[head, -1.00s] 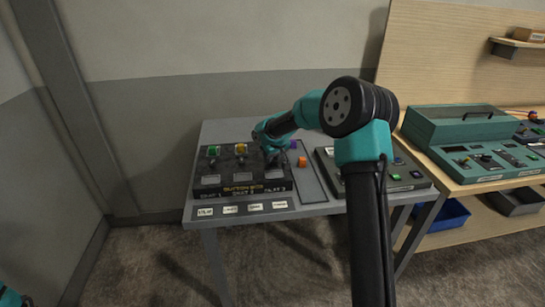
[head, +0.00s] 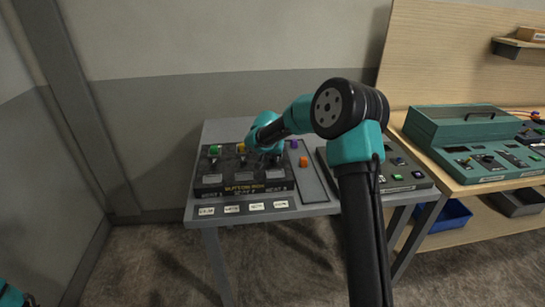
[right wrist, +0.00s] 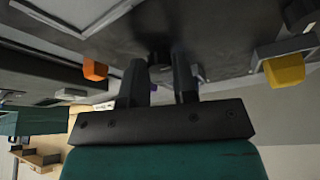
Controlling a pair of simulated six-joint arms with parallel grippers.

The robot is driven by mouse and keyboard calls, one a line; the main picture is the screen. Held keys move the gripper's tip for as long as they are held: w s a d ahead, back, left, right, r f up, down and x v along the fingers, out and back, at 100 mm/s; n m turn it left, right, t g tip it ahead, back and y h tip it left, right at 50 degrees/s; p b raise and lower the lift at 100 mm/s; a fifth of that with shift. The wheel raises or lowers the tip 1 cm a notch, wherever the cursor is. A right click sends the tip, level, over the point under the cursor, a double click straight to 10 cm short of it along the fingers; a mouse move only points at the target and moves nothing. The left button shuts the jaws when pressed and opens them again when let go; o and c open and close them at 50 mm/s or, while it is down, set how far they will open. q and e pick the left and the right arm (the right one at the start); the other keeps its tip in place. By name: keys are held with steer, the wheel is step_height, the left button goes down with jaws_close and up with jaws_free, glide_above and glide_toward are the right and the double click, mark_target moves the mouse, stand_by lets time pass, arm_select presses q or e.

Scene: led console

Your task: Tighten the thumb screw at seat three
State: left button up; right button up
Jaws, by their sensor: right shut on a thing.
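The dark console box (head: 240,188) stands on the grey table with three seats in a row. The right-hand seat is seat three by its front label, and my right gripper (head: 272,156) is at it, covering most of it in the head view. In the right wrist view my right gripper (right wrist: 158,82) has its two fingers on either side of a dark round thumb screw (right wrist: 159,60) and is shut on it. The screw's thread and how far it is in are hidden. My left gripper is out of view.
A green block (head: 214,149) and a yellow block (head: 241,147) sit at the other seats. Orange (head: 303,161) and purple (head: 294,144) blocks lie right of the console. A second dark panel (head: 408,187) stands further right.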

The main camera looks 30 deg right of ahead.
steer(key=m, duration=0.1)
steer(key=m+g, duration=0.1)
steer(key=m, duration=0.1)
steer(key=m+h, duration=0.1)
steer(key=shift+w+a+r+m, duration=0.1)
steer(key=shift+w+r+m, duration=0.1)
steer(key=shift+w+m, duration=0.1)
steer(key=m+g, duration=0.1)
steer(key=m, duration=0.2)
steer(key=shift+w+m+g+h, duration=0.1)
steer(key=shift+m+g+h, duration=0.2)
steer(key=shift+m+g, duration=0.1)
steer(key=m+g, duration=0.1)
steer(key=m, duration=0.3)
steer(key=shift+w+g, duration=0.15)
steer(key=shift+g, duration=0.25)
steer(key=shift+w+m+g+y, duration=0.1)
steer(key=shift+m+g+y, duration=0.45)
steer(key=shift+m, duration=1.65)
steer(key=o, duration=0.9)
steer(key=shift+f, duration=0.1)
steer(key=shift+o, duration=0.2)
steer(key=v, duration=1.7)
steer(key=shift+w, duration=0.25)
